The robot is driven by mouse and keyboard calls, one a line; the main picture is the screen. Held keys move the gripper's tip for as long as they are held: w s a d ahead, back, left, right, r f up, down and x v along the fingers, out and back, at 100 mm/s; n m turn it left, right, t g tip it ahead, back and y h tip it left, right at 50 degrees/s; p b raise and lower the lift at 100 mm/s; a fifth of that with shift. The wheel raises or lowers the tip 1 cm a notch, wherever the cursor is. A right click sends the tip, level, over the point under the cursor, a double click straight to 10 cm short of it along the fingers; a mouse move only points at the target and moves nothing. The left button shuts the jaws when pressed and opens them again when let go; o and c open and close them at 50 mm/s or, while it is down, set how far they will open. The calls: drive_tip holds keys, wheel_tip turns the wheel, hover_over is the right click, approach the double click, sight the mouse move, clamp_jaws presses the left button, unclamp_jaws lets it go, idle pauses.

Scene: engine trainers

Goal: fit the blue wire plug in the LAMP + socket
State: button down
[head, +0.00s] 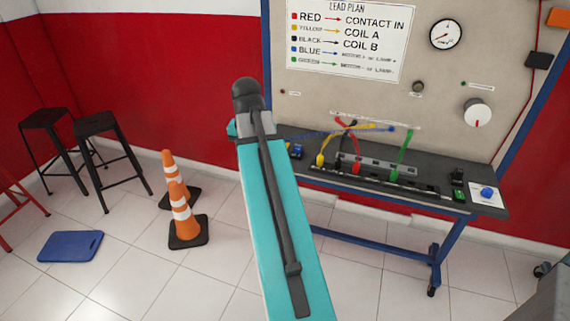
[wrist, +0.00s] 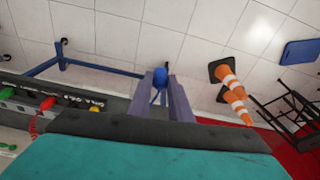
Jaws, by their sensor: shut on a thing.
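The blue wire plug (wrist: 161,76) shows in the wrist view at the tips of my gripper (wrist: 167,90), whose two jaws are closed on it. A blue wire loops beside the plug. The gripper is off the end of the bench, above open floor. In the head view my arm hides the gripper. The blue wire (head: 391,129) runs from the panel leftward to behind my arm. A row of sockets (head: 395,180) runs along the bench front, with yellow, red and green plugs. The LAMP + label is not readable, so I cannot tell which socket it is.
The bench (head: 440,197) stands against the trainer panel (head: 320,100). A small blue piece (head: 296,151) sits at its left end. Orange cones (head: 184,215), stools (head: 98,125) and a blue mat (head: 70,247) stand left on the tiled floor.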

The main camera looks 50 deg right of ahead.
drive_tip(key=w+a+r+n, duration=0.1)
drive_tip(key=w+a+n, duration=0.3)
drive_tip(key=a, duration=0.7)
drive_tip(key=w+a+r+n+y, duration=0.1)
drive_tip(key=w+a+n, duration=0.3)
drive_tip(key=a, duration=0.8)
drive_tip(key=w+a+r+n+t, duration=0.1)
drive_tip(key=w+a+n, duration=0.3)
drive_tip(key=w+a, duration=0.3)
drive_tip(key=a, duration=0.4)
drive_tip(key=shift+a+n, duration=0.25)
drive_tip(key=shift+n, duration=0.05)
